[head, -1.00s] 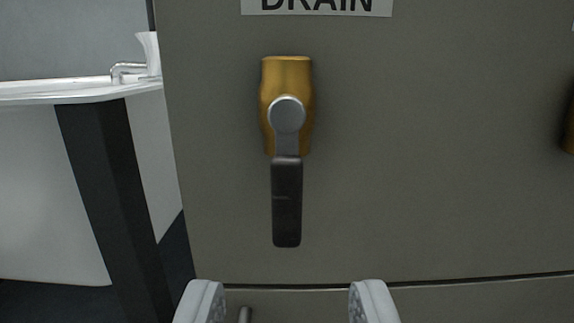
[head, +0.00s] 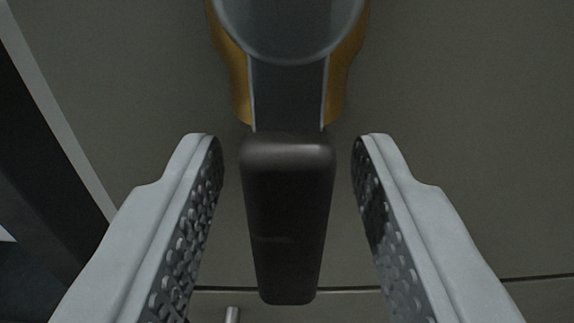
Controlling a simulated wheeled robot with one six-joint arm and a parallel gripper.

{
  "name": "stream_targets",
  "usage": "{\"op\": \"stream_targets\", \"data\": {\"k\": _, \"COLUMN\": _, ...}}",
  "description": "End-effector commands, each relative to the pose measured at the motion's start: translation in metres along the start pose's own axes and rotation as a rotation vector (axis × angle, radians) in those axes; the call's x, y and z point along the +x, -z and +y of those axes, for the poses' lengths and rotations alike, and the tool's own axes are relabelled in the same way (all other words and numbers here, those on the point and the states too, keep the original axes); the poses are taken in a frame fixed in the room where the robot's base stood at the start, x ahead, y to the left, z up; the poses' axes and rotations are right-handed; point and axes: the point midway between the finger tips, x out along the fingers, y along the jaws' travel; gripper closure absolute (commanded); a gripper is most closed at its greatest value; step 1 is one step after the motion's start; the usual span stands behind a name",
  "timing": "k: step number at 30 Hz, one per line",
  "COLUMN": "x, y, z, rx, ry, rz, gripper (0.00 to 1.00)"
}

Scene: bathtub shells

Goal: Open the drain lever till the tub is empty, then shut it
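The drain lever's black handle (head: 288,215) hangs straight down in the head view, below its grey pivot and metal stem (head: 288,90). The brass valve body (head: 236,75) shows behind the pivot. My gripper (head: 288,145) is open, with one finger on each side of the handle. A gap shows between each finger pad and the handle, so neither touches it. The tub and its water are not in view.
The grey-brown panel (head: 440,80) fills the background behind the lever. A seam runs across it low down, with a small metal rod (head: 232,314) below. A dark post (head: 40,130) stands at the left edge.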

Motion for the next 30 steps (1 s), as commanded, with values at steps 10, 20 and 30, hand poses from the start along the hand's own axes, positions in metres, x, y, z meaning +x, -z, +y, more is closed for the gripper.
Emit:
{"op": "stream_targets", "data": {"k": 10, "x": 0.000, "y": 0.000, "z": 0.000, "rx": 0.000, "ry": 0.000, "rz": 0.000, "gripper": 1.00}}
{"op": "stream_targets", "data": {"k": 20, "x": 0.000, "y": 0.000, "z": 0.002, "rx": -0.029, "ry": 0.000, "rz": 0.000, "gripper": 1.00}}
{"op": "stream_targets", "data": {"k": 30, "x": 0.000, "y": 0.002, "z": 0.012, "rx": -0.234, "ry": -0.001, "rz": 0.000, "gripper": 1.00}}
